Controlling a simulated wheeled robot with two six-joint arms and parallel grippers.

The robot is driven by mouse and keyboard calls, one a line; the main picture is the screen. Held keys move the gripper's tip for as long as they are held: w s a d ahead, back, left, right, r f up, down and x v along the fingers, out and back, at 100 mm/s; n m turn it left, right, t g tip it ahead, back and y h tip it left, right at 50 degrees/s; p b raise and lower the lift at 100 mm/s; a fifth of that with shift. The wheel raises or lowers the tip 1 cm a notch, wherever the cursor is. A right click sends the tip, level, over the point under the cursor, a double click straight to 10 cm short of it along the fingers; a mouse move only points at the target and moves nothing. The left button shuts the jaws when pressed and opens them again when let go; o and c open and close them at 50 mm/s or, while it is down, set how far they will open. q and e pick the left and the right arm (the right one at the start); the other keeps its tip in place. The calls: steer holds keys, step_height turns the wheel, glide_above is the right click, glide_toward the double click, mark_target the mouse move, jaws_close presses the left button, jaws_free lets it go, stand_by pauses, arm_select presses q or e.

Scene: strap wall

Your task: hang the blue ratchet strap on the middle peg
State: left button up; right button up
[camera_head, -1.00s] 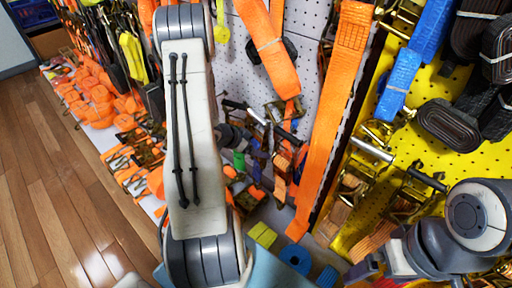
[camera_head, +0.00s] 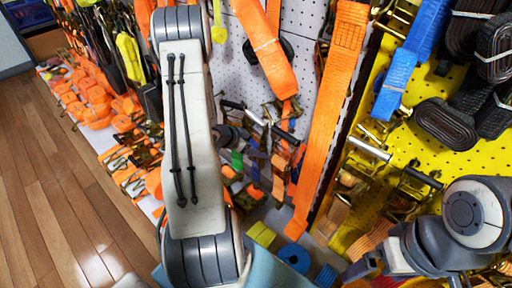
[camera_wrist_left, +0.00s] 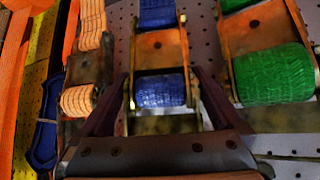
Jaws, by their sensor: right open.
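The blue ratchet strap (camera_wrist_left: 160,90) hangs in the middle of the left wrist view, its blue webbing rolled in a brass-coloured ratchet frame. My left gripper (camera_wrist_left: 163,75) has its fingers apart, one on each side of that ratchet, with narrow gaps visible. In the head view my left gripper (camera_head: 232,140) is small and partly hidden by my own arm, close to the hanging ratchets. My right gripper (camera_head: 372,274) is open and empty at the lower right. Metal pegs (camera_head: 370,148) stick out from the yellow panel; I cannot tell which is the middle peg.
A green ratchet strap (camera_wrist_left: 272,72) hangs right of the blue one and an orange one (camera_wrist_left: 90,60) left. A long orange strap (camera_head: 335,110) hangs between the white pegboard (camera_head: 305,30) and yellow panel (camera_head: 480,165). Dark strap rolls (camera_head: 448,125) hang at right.

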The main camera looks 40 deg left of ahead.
arm_select(q)
steer(key=p+v, duration=0.3)
steer(key=v, duration=0.7)
steer(key=shift+r, duration=0.2)
steer(key=shift+s, duration=0.1)
steer(key=b+x, duration=0.3)
steer(key=x, duration=0.7)
steer(key=shift+f, duration=0.25)
steer(key=shift+s+r, duration=0.4)
steer(key=shift+r, duration=0.15)
